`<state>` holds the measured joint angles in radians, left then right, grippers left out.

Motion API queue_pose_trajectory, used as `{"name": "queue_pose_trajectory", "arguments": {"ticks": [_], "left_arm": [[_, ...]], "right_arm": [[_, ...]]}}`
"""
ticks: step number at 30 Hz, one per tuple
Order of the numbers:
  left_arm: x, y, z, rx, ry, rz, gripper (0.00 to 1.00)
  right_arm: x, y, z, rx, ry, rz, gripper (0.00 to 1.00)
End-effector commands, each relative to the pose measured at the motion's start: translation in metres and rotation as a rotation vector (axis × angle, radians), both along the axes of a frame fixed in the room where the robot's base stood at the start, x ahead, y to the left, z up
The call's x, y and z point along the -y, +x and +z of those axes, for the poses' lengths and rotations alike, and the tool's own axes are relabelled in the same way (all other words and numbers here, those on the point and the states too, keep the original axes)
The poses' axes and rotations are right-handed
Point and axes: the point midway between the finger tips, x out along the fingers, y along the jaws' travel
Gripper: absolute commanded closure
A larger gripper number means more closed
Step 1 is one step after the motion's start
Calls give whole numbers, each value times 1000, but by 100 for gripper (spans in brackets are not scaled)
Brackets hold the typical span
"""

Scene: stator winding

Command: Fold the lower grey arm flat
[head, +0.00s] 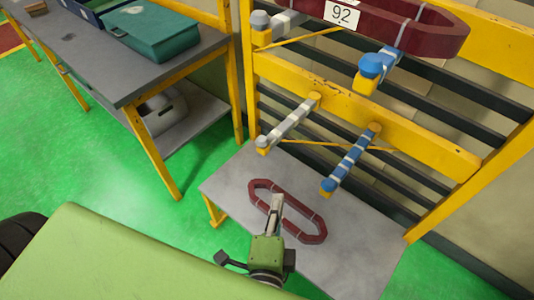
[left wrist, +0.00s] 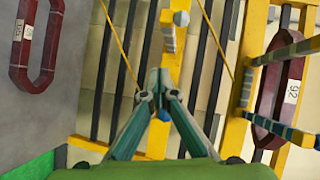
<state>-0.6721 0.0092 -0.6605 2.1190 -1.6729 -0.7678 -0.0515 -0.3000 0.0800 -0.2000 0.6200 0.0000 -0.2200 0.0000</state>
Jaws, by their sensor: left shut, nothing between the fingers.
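The lower grey arm (head: 289,123) has pale bands and a grey tip. It sticks out from the yellow rack (head: 340,98), left of the lower blue arm (head: 350,160). In the left wrist view the lower grey arm (left wrist: 168,37) shows end-on at top centre, above my fingertips and apart from them in the picture. My left gripper (head: 277,201) is shut and empty, over the grey table in front of the rack. In the left wrist view its fingers (left wrist: 159,76) meet at the centre and hide most of the lower blue arm. My right gripper is not in view.
A dark red coil (head: 315,225) lies on the grey table (head: 235,186), partly behind my left gripper. Another coil (head: 441,28), labelled 92, rests on the upper arms. A workbench (head: 120,75) with a teal box (head: 160,38) stands at left.

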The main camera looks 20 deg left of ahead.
Motion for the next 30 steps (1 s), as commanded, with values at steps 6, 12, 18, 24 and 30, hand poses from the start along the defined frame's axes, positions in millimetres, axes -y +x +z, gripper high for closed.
{"name": "queue_pose_trajectory", "arguments": {"ticks": [6,12,18,24,30], "left_arm": [[-10,-1,37,68,21,36,100],[-11,-1,38,69,22,36,100],[-11,4,38,69,23,36,100],[-18,33,38,71,24,36,100],[-28,76,33,71,24,36,100]], "right_arm": [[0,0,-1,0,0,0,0],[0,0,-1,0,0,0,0],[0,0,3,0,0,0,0],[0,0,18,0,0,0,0],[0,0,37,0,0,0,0]]}}
